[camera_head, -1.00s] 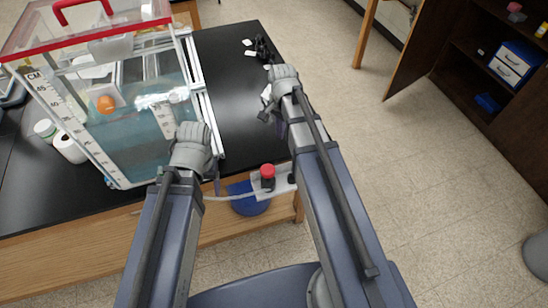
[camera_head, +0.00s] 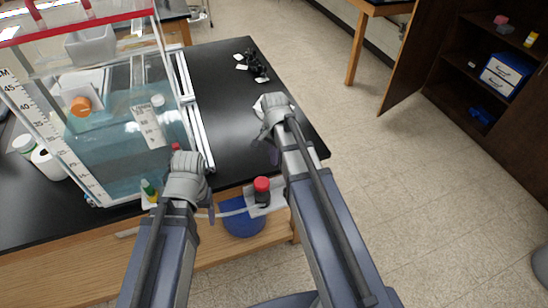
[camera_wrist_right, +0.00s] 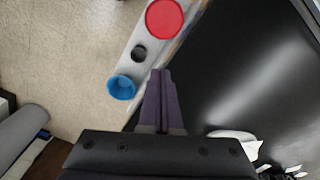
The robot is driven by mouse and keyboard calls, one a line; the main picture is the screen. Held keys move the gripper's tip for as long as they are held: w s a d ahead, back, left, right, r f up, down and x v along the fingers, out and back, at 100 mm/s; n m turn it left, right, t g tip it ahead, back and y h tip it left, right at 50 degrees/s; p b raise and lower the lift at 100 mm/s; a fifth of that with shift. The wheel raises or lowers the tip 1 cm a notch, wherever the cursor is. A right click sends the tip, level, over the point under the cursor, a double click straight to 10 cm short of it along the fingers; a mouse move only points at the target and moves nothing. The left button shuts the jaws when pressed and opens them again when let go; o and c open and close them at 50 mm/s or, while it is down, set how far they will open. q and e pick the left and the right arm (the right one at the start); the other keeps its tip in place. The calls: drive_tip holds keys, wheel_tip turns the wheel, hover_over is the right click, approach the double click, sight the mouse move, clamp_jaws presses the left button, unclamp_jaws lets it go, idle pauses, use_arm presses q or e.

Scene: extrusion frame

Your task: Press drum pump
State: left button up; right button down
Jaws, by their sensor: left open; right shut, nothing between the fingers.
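A pump with a red round top (camera_head: 262,184) and black body stands on a pale plate (camera_head: 278,197) at the table's front edge. A blue drum-like container (camera_head: 243,222) shows below it, partly hidden. In the right wrist view the red top (camera_wrist_right: 165,18) is at the upper edge, with a black round part (camera_wrist_right: 139,52) and a blue cup-like part (camera_wrist_right: 122,87) on the pale strip. My right gripper (camera_head: 274,156) is shut and empty, above and beyond the pump; its fingers (camera_wrist_right: 160,76) point toward the strip. My left gripper (camera_head: 211,208) is open, left of the pump.
A large clear tank (camera_head: 125,125) with red trim and scale marks fills the left of the black table (camera_head: 225,90). Dark cables and white tags (camera_head: 252,66) lie at the back. Open floor (camera_head: 420,190) lies right, before a dark shelf (camera_head: 480,60).

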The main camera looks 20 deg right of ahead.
sight(262, 184)
drive_tip(key=f+b, duration=0.1)
drive_tip(key=s+a+f+b, duration=0.1)
drive_tip(key=a+f+b, duration=0.1)
drive_tip(key=f, duration=0.1)
drive_tip(key=shift+s+a, duration=0.2)
drive_tip(key=shift+a, duration=0.05)
